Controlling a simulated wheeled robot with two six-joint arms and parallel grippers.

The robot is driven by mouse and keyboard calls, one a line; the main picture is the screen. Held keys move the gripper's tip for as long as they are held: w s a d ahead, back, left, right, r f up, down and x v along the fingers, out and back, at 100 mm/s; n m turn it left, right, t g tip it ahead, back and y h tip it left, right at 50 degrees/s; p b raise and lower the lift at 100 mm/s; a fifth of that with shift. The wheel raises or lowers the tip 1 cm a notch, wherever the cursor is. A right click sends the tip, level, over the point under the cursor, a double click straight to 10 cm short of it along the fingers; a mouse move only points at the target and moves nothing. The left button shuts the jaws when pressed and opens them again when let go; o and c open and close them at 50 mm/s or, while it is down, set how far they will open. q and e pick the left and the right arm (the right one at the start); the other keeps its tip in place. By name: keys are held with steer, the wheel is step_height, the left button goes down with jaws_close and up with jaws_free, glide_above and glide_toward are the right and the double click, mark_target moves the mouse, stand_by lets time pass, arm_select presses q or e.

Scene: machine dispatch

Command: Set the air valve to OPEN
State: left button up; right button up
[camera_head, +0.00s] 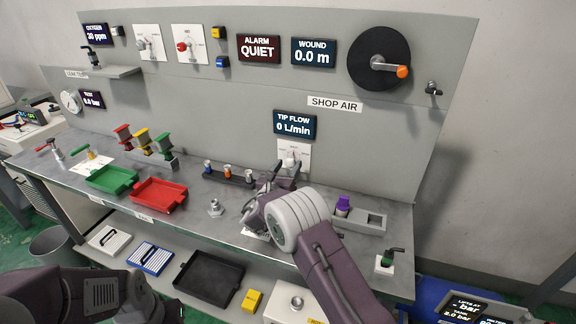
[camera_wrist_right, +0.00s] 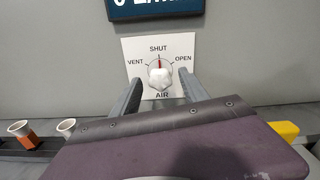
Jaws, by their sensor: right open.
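The air valve is a white knob (camera_wrist_right: 160,77) on a white plate (camera_wrist_right: 182,47) marked VENT, SHUT, OPEN and AIR. In the right wrist view its red mark points up at SHUT. In the head view the valve (camera_head: 290,160) is on the grey panel below the TIP FLOW display (camera_head: 295,124), which reads 0 L/min. My right gripper (camera_wrist_right: 162,88) is open, with one finger on each side of the knob in the wrist view. I cannot tell whether the fingers touch it. It also shows at the valve in the head view (camera_head: 287,166).
A small rack (camera_head: 229,175) with several fittings stands left of the valve. A grey holder (camera_head: 368,220) with a purple-topped item is to the right. Red (camera_head: 158,193) and green (camera_head: 112,180) trays lie farther left on the bench. A hose reel (camera_head: 365,57) hangs above.

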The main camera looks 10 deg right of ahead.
steer(key=shift+w+d, duration=0.1)
steer(key=shift+w, duration=0.1)
jaws_close()
steer(key=shift+f+m+b, duration=0.15)
steer(key=shift+m+b, duration=0.15)
steer(key=shift+b, duration=0.35)
steer(key=m+b, duration=0.9)
steer(key=b, duration=0.7)
steer(key=shift+f, duration=0.15)
steer(key=shift+r+m+b, duration=0.25)
steer(key=shift+m+b, duration=1.05)
steer(key=shift+b, duration=0.35)
jaws_free()
